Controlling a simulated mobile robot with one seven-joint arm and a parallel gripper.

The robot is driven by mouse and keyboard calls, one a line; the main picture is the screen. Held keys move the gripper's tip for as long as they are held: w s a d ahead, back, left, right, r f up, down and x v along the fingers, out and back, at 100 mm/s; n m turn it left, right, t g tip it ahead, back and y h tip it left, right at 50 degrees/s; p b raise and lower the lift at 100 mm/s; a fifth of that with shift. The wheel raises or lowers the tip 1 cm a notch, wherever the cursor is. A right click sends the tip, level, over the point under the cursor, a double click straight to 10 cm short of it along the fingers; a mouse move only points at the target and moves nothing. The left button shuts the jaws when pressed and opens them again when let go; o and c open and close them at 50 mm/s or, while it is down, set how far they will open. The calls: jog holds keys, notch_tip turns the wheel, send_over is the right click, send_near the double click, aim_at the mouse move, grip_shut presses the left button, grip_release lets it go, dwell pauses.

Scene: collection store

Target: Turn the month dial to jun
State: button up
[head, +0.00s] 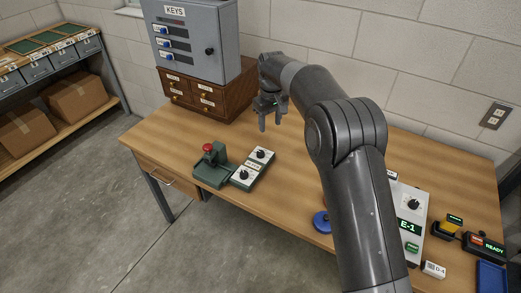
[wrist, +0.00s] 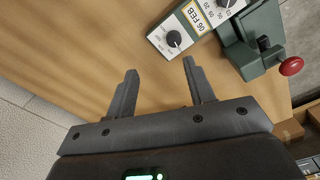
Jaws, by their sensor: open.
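A green dial unit with two white panels stands on the desk beside a green press (head: 212,168) with a red knob. Its far dial (head: 260,153) and near dial (head: 244,174) have black knobs. In the wrist view one black dial knob (wrist: 174,38) is whole, and the other (wrist: 226,3) is cut by the top edge with small numbers around it. The label between them (wrist: 195,20) reads 06 FEB. I cannot read the marks around the whole knob. My gripper (head: 271,128) is open and empty above the desk, behind the dials; its fingers (wrist: 160,78) touch nothing.
A grey key cabinet (head: 196,40) on a wooden drawer box (head: 210,97) stands close on the left of my gripper. A blue round object (head: 321,222), an E-1 panel (head: 409,225) and other small devices lie at right.

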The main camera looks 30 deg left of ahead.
aim_at(260, 152)
jog(key=shift+n, duration=0.4)
jog(key=a+f, duration=0.1)
jog(key=f, duration=0.3)
jog(key=a+f, duration=0.1)
jog(key=f, duration=0.4)
jog(key=s+a+f, duration=0.1)
jog(key=f, duration=0.4)
jog(key=shift+a, duration=0.1)
jog(key=c, duration=1)
jog(key=shift+o, duration=0.2)
